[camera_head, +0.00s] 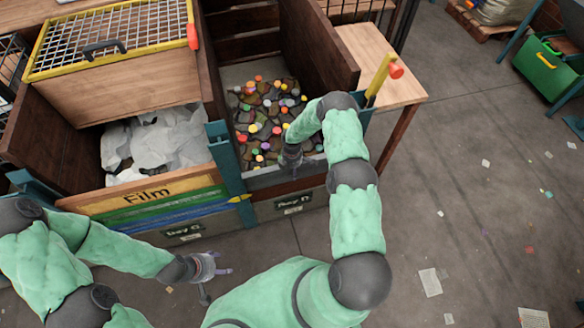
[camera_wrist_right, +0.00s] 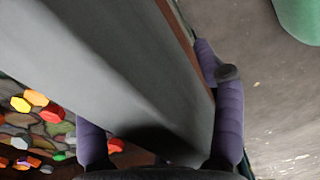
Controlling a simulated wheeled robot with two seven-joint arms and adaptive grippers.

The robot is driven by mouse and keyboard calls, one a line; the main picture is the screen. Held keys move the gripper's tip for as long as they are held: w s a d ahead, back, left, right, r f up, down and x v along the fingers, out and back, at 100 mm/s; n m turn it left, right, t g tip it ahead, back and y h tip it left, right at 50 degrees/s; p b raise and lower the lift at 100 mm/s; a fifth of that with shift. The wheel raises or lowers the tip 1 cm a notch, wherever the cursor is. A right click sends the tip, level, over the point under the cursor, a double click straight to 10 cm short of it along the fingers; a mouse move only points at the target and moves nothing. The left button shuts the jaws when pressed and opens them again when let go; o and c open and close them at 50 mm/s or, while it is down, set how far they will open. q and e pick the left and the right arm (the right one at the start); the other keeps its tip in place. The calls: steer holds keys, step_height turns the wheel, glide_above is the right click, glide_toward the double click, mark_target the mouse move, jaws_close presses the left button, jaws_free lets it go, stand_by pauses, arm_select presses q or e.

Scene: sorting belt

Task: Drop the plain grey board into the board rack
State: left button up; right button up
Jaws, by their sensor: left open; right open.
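My right gripper (camera_head: 291,160) reaches down at the front edge of the Bay D bin (camera_head: 292,198). In the right wrist view its purple fingers (camera_wrist_right: 160,128) are spread, one on each side of a long plain grey slab (camera_wrist_right: 90,60). Caps lie left of the slab and floor is right of it. The slab seems to be the grey strip along the bin's front (camera_head: 270,179); I cannot tell whether it is a loose board. My left gripper (camera_head: 215,282) is open and empty, low in front of Bay C. I cannot identify a board rack.
Bay D holds dark pieces and colourful caps (camera_head: 262,115). The Film bin (camera_head: 150,197) holds white film (camera_head: 165,140). Floor at right is mostly open, with litter and a green crate (camera_head: 540,70).

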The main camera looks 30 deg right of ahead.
jaws_close()
steer(key=shift+w+r+p, duration=0.1)
steer(key=shift+r+p, duration=0.25)
steer(key=shift+r, duration=0.15)
step_height(320, 180, up, 46)
steer(key=p, duration=2.7)
